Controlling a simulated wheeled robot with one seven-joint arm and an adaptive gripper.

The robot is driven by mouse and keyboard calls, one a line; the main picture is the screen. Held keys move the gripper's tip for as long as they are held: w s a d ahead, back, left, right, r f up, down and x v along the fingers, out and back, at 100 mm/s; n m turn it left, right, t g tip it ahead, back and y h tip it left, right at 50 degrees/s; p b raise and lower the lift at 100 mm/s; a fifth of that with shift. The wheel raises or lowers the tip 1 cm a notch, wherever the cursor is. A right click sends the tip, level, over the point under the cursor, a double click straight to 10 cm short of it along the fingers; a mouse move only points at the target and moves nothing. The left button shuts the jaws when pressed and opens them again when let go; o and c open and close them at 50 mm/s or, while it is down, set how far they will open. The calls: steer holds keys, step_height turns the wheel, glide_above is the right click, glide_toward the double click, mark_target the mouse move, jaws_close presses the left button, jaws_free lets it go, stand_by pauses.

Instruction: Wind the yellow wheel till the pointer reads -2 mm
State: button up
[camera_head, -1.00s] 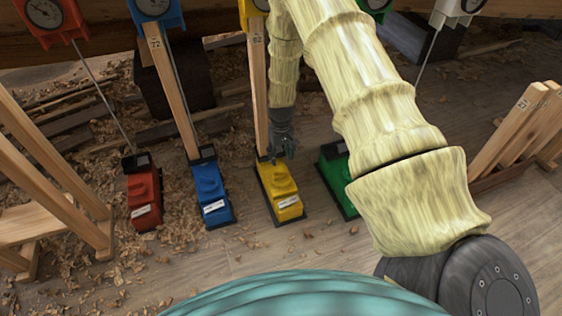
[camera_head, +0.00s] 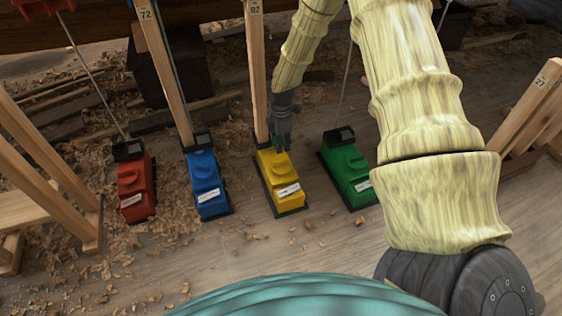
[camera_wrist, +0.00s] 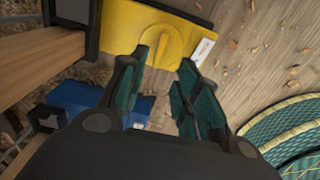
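The yellow box (camera_head: 281,193) stands on the floor at the foot of a wooden post, with a round, ridged yellow wheel (camera_head: 279,176) on top. In the wrist view the yellow box (camera_wrist: 125,18) lies ahead, and its wheel (camera_wrist: 161,45) shows just beyond and between my fingertips. My gripper (camera_head: 284,143) is near the post side of the yellow box. In the wrist view my gripper (camera_wrist: 162,72) is open, its fingers apart with nothing between them. The yellow dial and its pointer are out of view, so I cannot read them.
A blue box (camera_head: 207,188) and a red box (camera_head: 136,190) stand to the left, a green box (camera_head: 347,176) to the right. Wooden posts (camera_head: 256,75) and thin rods rise from them. Timber frames (camera_head: 45,190) flank both sides. The floor in front is clear apart from shavings.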

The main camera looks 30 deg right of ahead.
mark_target(281, 161)
step_height(281, 161, down, 9)
steer(key=b, duration=0.4)
steer(key=shift+f, duration=0.2)
jaws_close()
